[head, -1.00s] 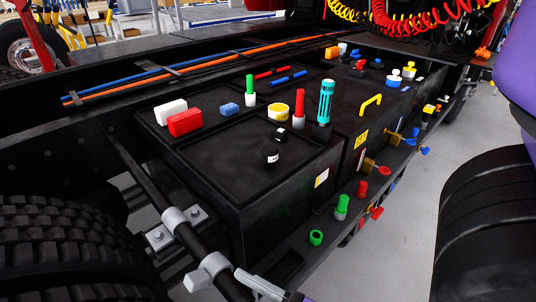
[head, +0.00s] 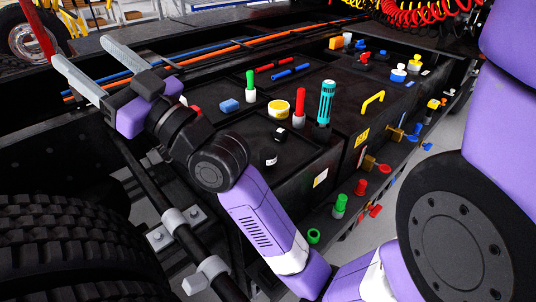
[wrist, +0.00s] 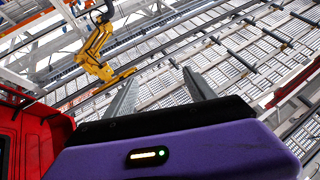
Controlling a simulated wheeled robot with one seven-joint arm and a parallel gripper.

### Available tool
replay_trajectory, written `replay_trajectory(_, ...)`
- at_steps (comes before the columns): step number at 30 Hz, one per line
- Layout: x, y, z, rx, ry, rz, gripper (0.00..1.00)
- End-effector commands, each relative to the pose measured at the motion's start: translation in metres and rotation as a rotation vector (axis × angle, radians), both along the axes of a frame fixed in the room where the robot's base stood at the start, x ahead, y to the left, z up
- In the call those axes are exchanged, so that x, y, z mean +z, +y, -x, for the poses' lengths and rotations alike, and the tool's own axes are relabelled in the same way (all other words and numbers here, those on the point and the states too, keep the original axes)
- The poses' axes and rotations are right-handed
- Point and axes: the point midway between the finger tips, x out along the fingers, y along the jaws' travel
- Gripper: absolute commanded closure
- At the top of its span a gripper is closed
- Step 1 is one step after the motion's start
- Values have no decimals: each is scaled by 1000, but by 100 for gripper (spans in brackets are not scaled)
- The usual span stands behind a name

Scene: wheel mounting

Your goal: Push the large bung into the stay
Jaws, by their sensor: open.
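Two short black cylinders with white marks lie on the black box top. The nearer, larger one (head: 270,160) looks like the large bung, and the smaller one (head: 281,135) is behind it. A black bar with grey clamps (head: 172,221) runs down the left side of the box. It may be the stay, but I cannot tell for sure. My gripper (head: 80,50) is raised at the upper left, apart from both cylinders. Its two grey fingers are spread and empty, pointing to the upper left. The wrist view shows them against the hall background (wrist: 161,72).
A large tyre (head: 70,240) stands at the lower left. Orange and blue lines (head: 240,52) run behind.

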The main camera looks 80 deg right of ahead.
Motion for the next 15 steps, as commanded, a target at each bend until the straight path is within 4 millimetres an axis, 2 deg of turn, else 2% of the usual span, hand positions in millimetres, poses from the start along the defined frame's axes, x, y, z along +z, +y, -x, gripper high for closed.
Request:
replay_trajectory(1, 16, -2, -6, 4, 19, 66, 36)
replay_trajectory(3, 27, 0, -15, 19, 66, 152, 36)
replay_trajectory(7, 32, 2, -31, 36, 187, 326, 36)
replay_trajectory(11, 18, -2, -44, 44, 353, 511, 36)
replay_trajectory(15, -18, -18, -47, 49, 583, 716, 36)
